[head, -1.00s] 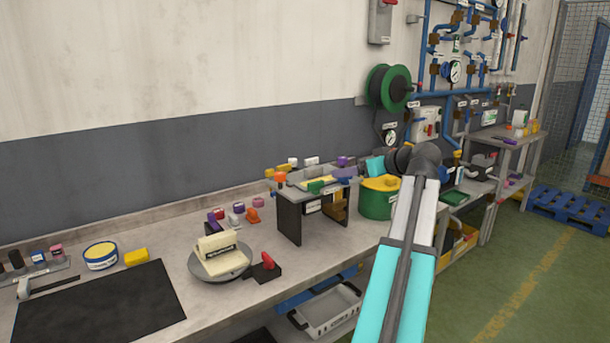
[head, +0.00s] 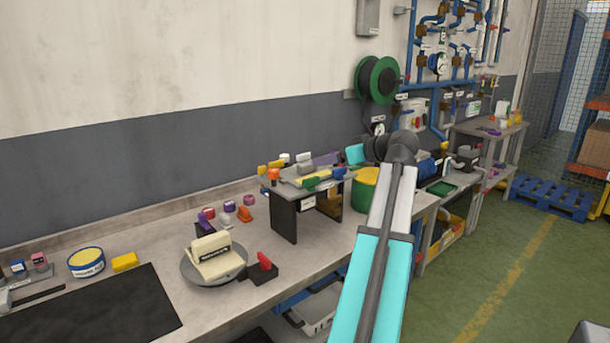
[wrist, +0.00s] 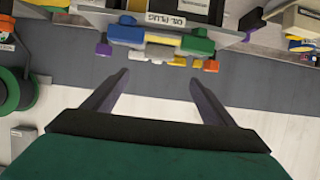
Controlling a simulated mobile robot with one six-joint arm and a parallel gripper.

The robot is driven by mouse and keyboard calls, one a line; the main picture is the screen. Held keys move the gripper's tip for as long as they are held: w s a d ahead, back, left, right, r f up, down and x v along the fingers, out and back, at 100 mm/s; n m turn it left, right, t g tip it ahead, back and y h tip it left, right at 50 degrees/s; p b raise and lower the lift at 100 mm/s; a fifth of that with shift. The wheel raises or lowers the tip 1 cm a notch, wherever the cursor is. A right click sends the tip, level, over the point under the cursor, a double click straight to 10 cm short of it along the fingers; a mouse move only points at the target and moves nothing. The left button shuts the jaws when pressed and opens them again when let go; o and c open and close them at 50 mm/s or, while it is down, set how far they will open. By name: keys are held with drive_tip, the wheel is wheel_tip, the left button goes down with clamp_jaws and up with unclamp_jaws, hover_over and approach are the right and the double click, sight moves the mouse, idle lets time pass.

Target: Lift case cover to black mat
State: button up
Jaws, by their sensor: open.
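A cream case cover (head: 208,246) with a dark label sits on a round grey turntable (head: 240,268) on the bench. I cannot tell how it is fastened or what lies under it. The black mat (head: 95,308) lies flat on the bench at the lower left, bare in the part that shows. In the wrist view my gripper (wrist: 158,82) is open, with two dark fingers apart and nothing between them.
A dark block with a red lever (head: 264,262) stands just right of the turntable. A raised stand (head: 284,220) with coloured parts on top is further right.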

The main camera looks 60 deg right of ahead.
approach(306, 163)
drive_tip(key=shift+p+x, duration=0.45)
drive_tip(key=shift+x, duration=0.6)
drive_tip(key=shift+w+d, duration=0.2)
drive_tip(key=shift+w, duration=0.3)
drive_tip(key=shift+w, duration=0.1)
drive_tip(key=shift+f+p+x, duration=0.1)
drive_tip(key=shift+p+x, duration=0.3)
drive_tip(key=shift+x, duration=0.85)
drive_tip(key=shift+f+p+x, duration=0.15)
drive_tip(key=shift+p+x, duration=0.2)
drive_tip(key=shift+x, duration=0.9)
drive_tip(key=shift+r, duration=0.1)
drive_tip(key=c, duration=1.6)
drive_tip(key=shift+d, duration=0.1)
wheel_tip(306, 163, up, 10)
drive_tip(key=b, duration=0.1)
